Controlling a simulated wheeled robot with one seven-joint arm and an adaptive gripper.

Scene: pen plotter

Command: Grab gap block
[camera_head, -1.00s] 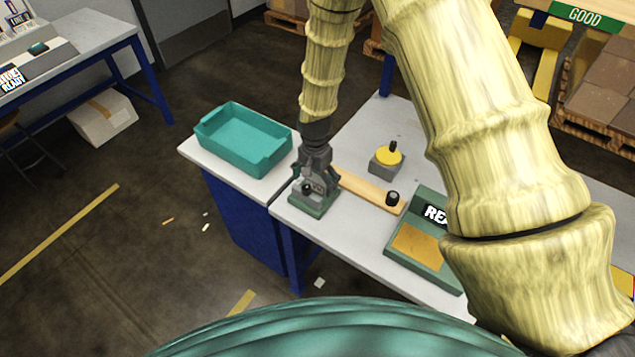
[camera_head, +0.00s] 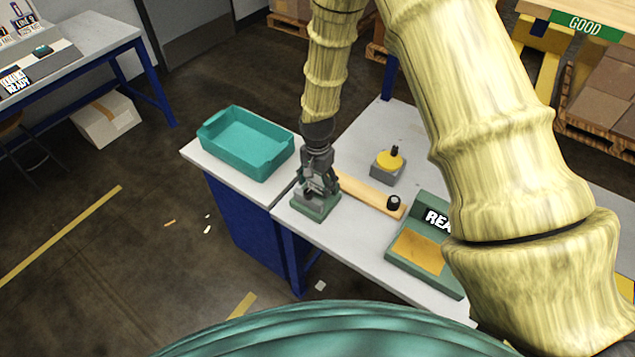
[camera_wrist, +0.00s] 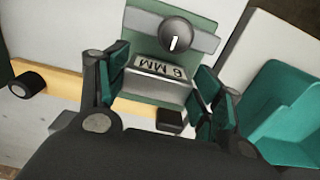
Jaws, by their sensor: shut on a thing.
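The gap block (camera_wrist: 160,78) is a grey block with an upside-down "6 MM" label, seen between the fingers in the wrist view. My gripper (camera_wrist: 163,86) is shut on the block, with a green-padded finger at each side. In the head view my gripper (camera_head: 317,192) points down over the green stand's base (camera_head: 313,210) at the table's left corner. The gripper mostly hides the block there.
A wooden bar with a black knob (camera_head: 393,202) runs right from the stand. A yellow-topped grey piece (camera_head: 389,164) stands behind it. A green panel (camera_head: 428,222) lies right. A teal bin (camera_head: 247,142) stands on the left table.

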